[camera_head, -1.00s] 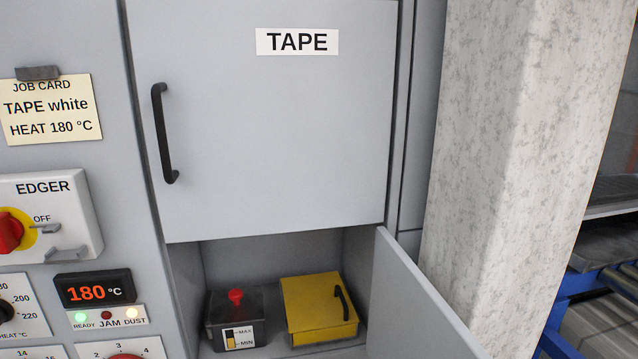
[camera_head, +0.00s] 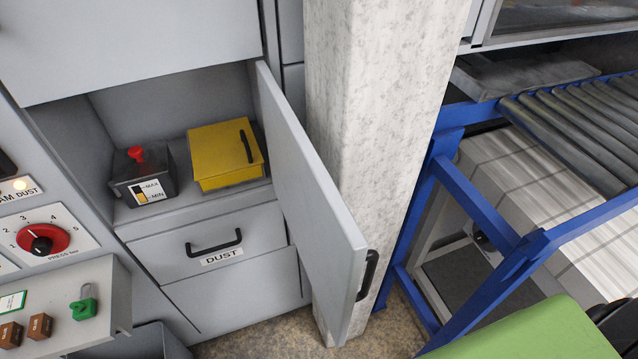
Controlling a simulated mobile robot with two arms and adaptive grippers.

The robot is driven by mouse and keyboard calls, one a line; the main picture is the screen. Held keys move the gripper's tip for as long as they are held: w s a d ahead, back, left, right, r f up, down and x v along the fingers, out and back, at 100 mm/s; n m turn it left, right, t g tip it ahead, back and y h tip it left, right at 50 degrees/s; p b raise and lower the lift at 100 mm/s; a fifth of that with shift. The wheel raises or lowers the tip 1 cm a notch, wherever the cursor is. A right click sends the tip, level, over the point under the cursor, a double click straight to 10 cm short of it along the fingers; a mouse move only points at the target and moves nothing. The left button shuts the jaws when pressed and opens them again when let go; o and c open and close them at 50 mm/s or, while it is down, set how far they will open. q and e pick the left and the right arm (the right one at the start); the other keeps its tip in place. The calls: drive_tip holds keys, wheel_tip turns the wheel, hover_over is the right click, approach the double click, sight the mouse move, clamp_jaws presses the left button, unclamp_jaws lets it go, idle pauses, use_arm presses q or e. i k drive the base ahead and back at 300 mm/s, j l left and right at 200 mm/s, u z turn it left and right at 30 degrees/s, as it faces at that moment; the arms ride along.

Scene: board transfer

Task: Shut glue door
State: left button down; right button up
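The grey door (camera_head: 308,200) of the lower compartment stands wide open, hinged on the compartment's right side and swung out toward me. Its black handle (camera_head: 368,275) is on the outer face near the free edge, facing right. Inside the open compartment (camera_head: 150,105) are a dark pot with a red knob (camera_head: 143,176) and a yellow box with a black handle (camera_head: 225,155). No "glue" label shows on the visible part of the door. Neither of my grippers is in view.
A concrete pillar (camera_head: 385,110) stands just right of the open door. A blue-framed roller conveyor (camera_head: 575,130) is farther right. Below the compartment is a shut DUST drawer (camera_head: 212,245). A grey shelf (camera_head: 85,320) with small blocks juts out at lower left.

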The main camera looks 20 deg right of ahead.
sight(332, 246)
drive_tip(key=l+u, duration=0.2)
drive_tip(key=l, duration=0.25)
drive_tip(key=k+l+u, duration=0.2)
drive_tip(key=l, duration=0.2)
drive_tip(key=l+u, duration=0.2)
drive_tip(key=l, duration=0.25)
drive_tip(key=k+u, duration=0.1)
drive_tip(key=k+j, duration=0.05)
drive_tip(key=k, duration=0.05)
